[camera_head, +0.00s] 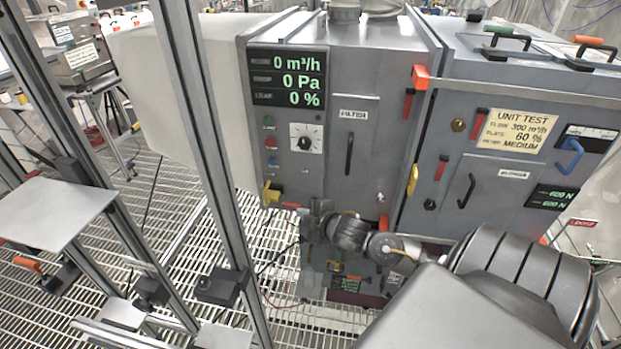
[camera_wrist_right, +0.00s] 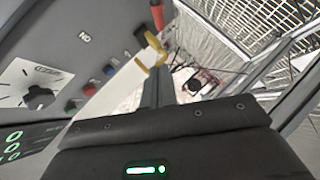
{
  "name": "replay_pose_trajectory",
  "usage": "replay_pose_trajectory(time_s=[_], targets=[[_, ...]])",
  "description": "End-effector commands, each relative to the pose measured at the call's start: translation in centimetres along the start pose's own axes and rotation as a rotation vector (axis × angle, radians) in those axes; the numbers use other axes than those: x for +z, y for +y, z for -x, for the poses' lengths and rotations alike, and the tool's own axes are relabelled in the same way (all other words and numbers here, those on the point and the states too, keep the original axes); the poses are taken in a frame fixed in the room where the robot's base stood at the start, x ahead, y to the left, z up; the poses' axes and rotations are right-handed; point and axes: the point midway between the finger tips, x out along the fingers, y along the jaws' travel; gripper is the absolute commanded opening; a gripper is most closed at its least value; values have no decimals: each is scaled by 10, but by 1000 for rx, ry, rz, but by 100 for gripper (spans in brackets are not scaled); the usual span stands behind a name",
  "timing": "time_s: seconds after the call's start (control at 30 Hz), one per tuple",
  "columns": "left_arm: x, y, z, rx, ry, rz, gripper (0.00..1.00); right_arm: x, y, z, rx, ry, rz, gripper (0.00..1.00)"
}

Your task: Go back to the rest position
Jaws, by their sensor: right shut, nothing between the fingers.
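My right arm comes in from the lower right of the head view. Its gripper (camera_head: 318,208) is in front of the lower part of the grey filter cabinet (camera_head: 385,60), below the dial and buttons. In the right wrist view the gripper's fingers (camera_wrist_right: 158,85) are shut together with nothing between them. A yellow handle (camera_head: 270,193) is on the cabinet's lower left; it also shows in the right wrist view (camera_wrist_right: 151,52), just beyond the fingertips. Whether the fingers touch it I cannot tell. My left gripper is not in view.
The cabinet carries a display (camera_head: 287,78) reading 0 m³/h, 0 Pa and 0 %, a dial (camera_head: 305,138) and a filter door (camera_head: 352,140). A second cabinet (camera_head: 510,75) stands right. Metal posts (camera_head: 203,130) rise at the left above the grated floor (camera_head: 175,185).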

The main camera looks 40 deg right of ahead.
Motion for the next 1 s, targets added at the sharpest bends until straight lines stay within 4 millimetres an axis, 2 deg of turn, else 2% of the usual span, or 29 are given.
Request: replay_pose_trajectory(time_s=[0.1,0.23,0.67,0.77,0.87,0.97,1.0], targets=[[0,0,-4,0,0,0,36,1,-2,16,0,0,0,0],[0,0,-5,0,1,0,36,1,-1,26,0,0,-1,0],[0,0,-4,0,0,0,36,1,0,28,1,0,-5,0],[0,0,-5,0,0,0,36,-2,1,26,12,30,-53,0],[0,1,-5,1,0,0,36,33,-20,4,-12,-13,-110,0],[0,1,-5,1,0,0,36,82,-64,-19,-60,-92,-198,0],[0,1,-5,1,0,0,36,104,-87,-26,-83,-130,-238,0]])
